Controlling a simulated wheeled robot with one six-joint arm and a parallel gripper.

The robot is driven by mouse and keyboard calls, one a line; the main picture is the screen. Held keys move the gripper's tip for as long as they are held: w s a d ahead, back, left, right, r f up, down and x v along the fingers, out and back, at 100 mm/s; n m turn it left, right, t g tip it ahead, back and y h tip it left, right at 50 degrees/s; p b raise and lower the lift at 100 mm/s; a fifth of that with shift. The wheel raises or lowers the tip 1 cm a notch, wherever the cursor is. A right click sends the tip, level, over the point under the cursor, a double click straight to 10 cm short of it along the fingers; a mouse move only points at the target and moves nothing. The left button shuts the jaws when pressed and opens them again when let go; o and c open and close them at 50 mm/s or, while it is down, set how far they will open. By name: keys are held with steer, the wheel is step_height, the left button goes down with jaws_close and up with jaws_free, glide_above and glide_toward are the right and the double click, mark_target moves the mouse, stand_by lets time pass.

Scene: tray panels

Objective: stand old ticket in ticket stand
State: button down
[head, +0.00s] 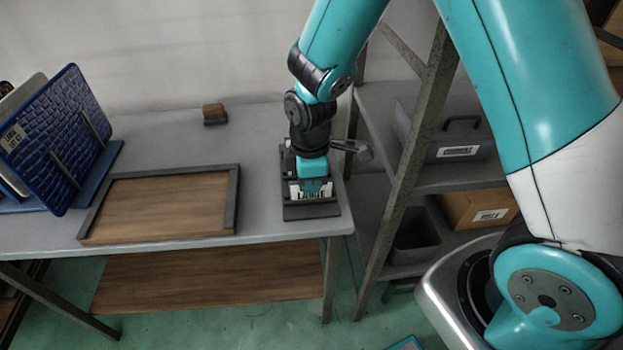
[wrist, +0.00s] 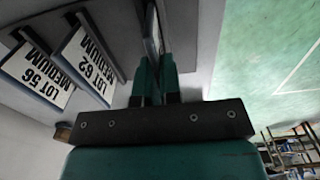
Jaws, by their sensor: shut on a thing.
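The dark ticket stand (head: 312,211) sits at the right end of the grey table. My gripper (head: 313,188) is low over it, pointing down, and hides much of it. In the wrist view, my gripper (wrist: 156,78) is shut on a thin card, the ticket (wrist: 153,32), seen almost edge-on, so its print cannot be read. Two white tickets with dark backings lean beside it: LOT 62 MEDIUM (wrist: 90,70) and LOT 56 MEDIUM (wrist: 38,76). Whether the held ticket's lower edge rests in a slot is hidden.
A wood-bottomed tray (head: 165,205) with a dark rim lies left of the stand. Blue panels (head: 62,135) stand in a rack at the far left. A small brown block (head: 214,113) sits at the back. A metal shelf post (head: 405,170) rises close on the right.

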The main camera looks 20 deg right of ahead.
steer(key=shift+f, duration=0.1)
steer(key=c, duration=1.2)
jaws_free()
step_height(320, 180, up, 17)
steer(key=shift+r+p, duration=0.2)
steer(key=shift+p, duration=0.8)
